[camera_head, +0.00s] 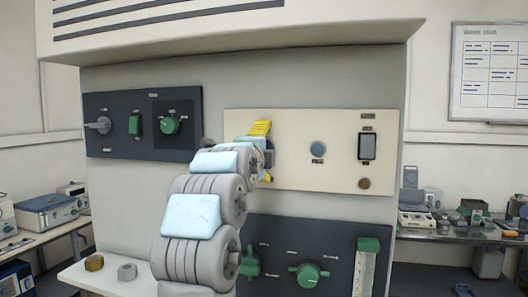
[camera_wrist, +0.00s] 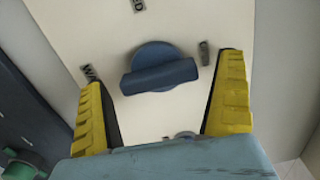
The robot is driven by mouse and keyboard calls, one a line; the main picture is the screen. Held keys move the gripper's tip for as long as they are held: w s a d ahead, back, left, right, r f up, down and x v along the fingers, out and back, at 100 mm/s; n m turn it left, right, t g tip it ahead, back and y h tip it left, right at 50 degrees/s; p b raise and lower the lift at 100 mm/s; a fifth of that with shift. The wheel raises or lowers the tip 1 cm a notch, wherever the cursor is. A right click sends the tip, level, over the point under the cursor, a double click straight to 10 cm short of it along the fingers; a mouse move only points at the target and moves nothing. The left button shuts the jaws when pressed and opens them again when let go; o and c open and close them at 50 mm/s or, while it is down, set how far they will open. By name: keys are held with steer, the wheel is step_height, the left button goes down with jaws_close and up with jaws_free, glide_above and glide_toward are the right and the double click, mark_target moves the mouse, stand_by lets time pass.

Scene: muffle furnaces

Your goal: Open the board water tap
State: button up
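In the wrist view a blue-grey round tap knob (camera_wrist: 153,68) with a raised bar handle sits on a cream panel (camera_wrist: 135,110). The bar lies nearly level in the picture, tilted slightly. My gripper (camera_wrist: 166,95) is open, with its yellow fingers wide apart. The knob shows between and beyond them, with clear gaps at both sides. In the head view my gripper (camera_head: 260,129) is at the left part of the cream panel (camera_head: 290,178), and it hides what lies behind it. A blue-grey round knob (camera_head: 318,148) shows right of it; I cannot tell if it is the same knob.
The cream panel also bears a dark switch (camera_head: 367,146) and a brown button (camera_head: 364,183). A dark panel with a green knob (camera_head: 170,125) is at the left. A lower dark panel has green valves (camera_head: 308,275). Two rings (camera_head: 127,272) lie on a shelf.

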steer(key=v, duration=1.2)
stand_by(0.4)
stand_by(0.4)
